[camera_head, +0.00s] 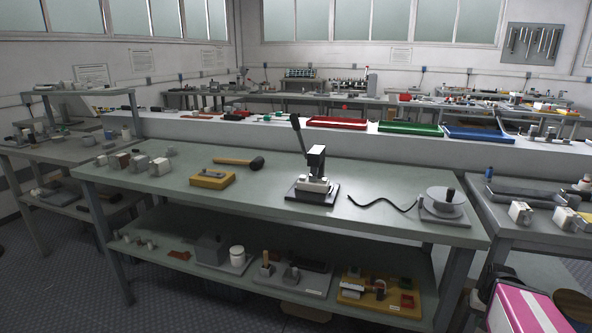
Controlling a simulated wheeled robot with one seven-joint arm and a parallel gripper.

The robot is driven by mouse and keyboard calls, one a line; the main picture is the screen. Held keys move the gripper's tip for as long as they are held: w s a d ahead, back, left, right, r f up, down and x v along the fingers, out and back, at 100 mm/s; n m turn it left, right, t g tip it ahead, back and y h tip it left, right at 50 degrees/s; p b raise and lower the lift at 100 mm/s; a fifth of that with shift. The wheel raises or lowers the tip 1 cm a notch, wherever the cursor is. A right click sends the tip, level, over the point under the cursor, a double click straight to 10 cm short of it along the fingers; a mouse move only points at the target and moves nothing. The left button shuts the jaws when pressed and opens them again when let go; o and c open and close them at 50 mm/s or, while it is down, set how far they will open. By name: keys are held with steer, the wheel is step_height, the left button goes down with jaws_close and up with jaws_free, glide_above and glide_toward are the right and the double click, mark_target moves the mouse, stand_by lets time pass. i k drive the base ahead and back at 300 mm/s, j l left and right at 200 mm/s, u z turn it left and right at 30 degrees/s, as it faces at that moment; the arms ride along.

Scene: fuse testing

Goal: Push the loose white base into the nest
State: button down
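A small lever press (316,158) with a raised black handle stands on a dark plate in the middle of the green-grey bench. A white block (313,185), perhaps the loose white base, sits low at the front of the press. I cannot tell the nest apart from it, or whether the block is seated. Several small white and grey blocks, such as this white block (160,166), stand at the bench's left end and may also be bases. My gripper is not clearly in view.
A yellow block (212,178) and a mallet (240,162) lie left of the press. A black cable (382,203) and a round grey fixture (444,203) are to the right. Red (342,124), green (410,128) and blue (479,134) trays line the ledge behind. Bare bench lies around the press.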

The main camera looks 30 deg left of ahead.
mark_target(321, 186)
steer(key=k+j+z, duration=0.1)
steer(key=j, duration=0.3)
steer(key=k+j+z, duration=0.1)
steer(key=j, duration=0.25)
steer(key=k+j, duration=0.1)
steer(key=j, duration=0.4)
steer(key=k+j, duration=0.15)
steer(key=j, duration=0.35)
steer(key=k+j, duration=0.1)
steer(key=j, duration=0.4)
steer(key=k+j+u, duration=0.1)
steer(key=j, duration=0.4)
steer(key=k+j, duration=0.15)
steer(key=j, duration=0.35)
steer(key=k+j+u, duration=0.35)
